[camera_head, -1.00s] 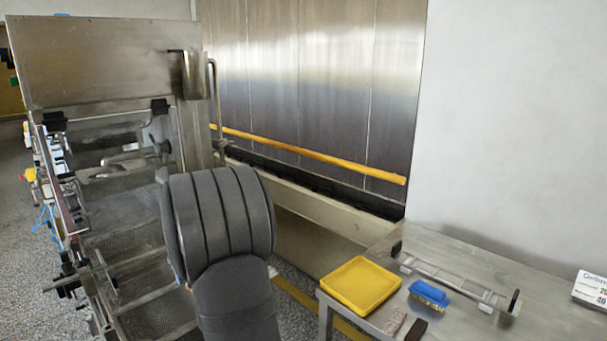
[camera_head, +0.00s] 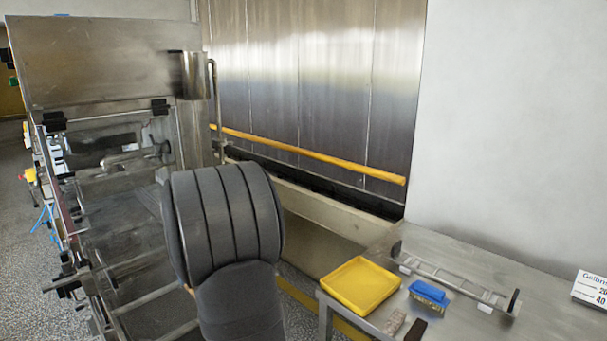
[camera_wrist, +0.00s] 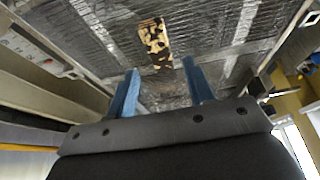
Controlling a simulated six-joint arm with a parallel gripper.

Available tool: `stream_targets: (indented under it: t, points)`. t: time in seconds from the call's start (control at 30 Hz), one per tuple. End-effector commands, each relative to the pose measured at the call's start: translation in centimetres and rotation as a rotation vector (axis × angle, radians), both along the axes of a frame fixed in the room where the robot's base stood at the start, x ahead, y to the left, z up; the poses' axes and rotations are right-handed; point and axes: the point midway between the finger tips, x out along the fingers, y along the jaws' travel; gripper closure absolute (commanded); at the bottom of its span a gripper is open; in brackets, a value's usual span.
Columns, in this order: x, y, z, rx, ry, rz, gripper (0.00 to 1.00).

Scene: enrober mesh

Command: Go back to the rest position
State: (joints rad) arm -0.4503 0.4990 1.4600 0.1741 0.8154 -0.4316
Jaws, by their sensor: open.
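My gripper (camera_wrist: 164,88) shows in the wrist view with its two blue fingers well apart and nothing between them. Beyond the fingertips, a small block mottled brown and cream (camera_wrist: 155,44) lies on a grey mesh-like surface (camera_wrist: 105,40), apart from the fingers. In the head view my dark grey arm covers the lower middle, and my gripper is hidden behind it. The steel enrober frame (camera_head: 100,65) stands at the left with its mesh bed (camera_head: 135,235) low inside it.
A steel table (camera_head: 470,300) at the right bears a yellow tray (camera_head: 361,284), a blue brush (camera_head: 428,292), a metal rail piece (camera_head: 455,279) and small bars. A sign (camera_head: 590,289) stands at the right edge. A yellow rail (camera_head: 310,154) runs along the back wall.

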Motion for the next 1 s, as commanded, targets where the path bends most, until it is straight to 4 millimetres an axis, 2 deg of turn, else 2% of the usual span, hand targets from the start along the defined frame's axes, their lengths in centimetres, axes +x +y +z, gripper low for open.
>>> stream_targets:
  t: [0.03,0.37,0.5,0.9,0.97,1.0]
  points:
    - [-0.3,-0.3,1.1,0.001,-0.002,0.000,0.52]
    - [-2.1,-2.1,7.2,0.001,-0.002,0.000,0.52]
    - [-1.3,-1.3,3.9,-0.003,0.006,0.001,0.52]
    - [0.9,0.9,-3.5,-0.004,0.005,0.000,0.52]
    - [1.2,1.2,-4.6,-0.003,0.004,0.000,0.52]
    - [1.3,1.3,-4.1,0.000,-0.002,0.001,0.52]
